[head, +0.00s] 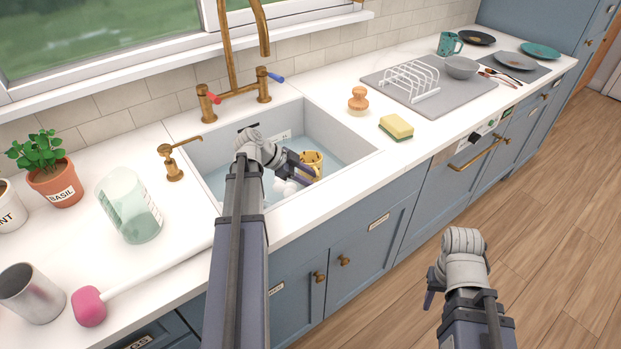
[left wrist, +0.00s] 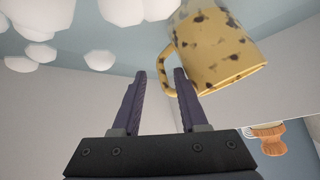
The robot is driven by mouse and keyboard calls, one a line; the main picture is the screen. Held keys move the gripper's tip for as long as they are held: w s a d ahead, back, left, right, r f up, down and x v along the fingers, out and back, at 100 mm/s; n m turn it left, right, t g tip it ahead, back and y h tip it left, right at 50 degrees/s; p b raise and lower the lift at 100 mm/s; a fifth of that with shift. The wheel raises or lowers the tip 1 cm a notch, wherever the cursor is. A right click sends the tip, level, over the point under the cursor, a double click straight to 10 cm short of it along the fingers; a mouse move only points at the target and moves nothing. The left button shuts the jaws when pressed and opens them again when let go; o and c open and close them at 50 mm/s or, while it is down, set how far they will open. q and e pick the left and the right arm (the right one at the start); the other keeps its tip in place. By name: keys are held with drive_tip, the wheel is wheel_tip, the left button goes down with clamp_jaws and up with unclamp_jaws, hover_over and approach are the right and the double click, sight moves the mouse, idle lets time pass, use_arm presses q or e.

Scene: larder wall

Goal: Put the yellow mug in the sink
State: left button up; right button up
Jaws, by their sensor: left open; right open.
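The yellow mug (head: 314,160) with dark spots is in the sink (head: 340,140), in bluish water beside white suds (head: 284,187). My left gripper (head: 300,168) reaches down into the sink beside it, open. In the left wrist view the mug (left wrist: 222,50) is at upper right, and its handle shows between the tips of my left gripper's open fingers (left wrist: 160,80). I cannot tell whether they touch it. My right gripper (head: 430,295) is open and empty over the floor, in front of the cabinets; its fingers are mostly hidden.
A brass tap (head: 235,80) stands behind the sink. A brush (head: 358,100) and sponge (head: 396,127) lie right of it, near a mat with a dish rack (head: 408,80). A glass jar (head: 130,205), a pink-ended plunger (head: 90,305) and a metal cup (head: 32,293) are on the left.

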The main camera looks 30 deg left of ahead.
use_arm(q)
drive_tip(key=p+v, duration=0.7)
drive_tip(key=v, duration=0.5)
drive_tip(key=shift+p, duration=0.3)
drive_tip(key=shift+r, duration=0.1)
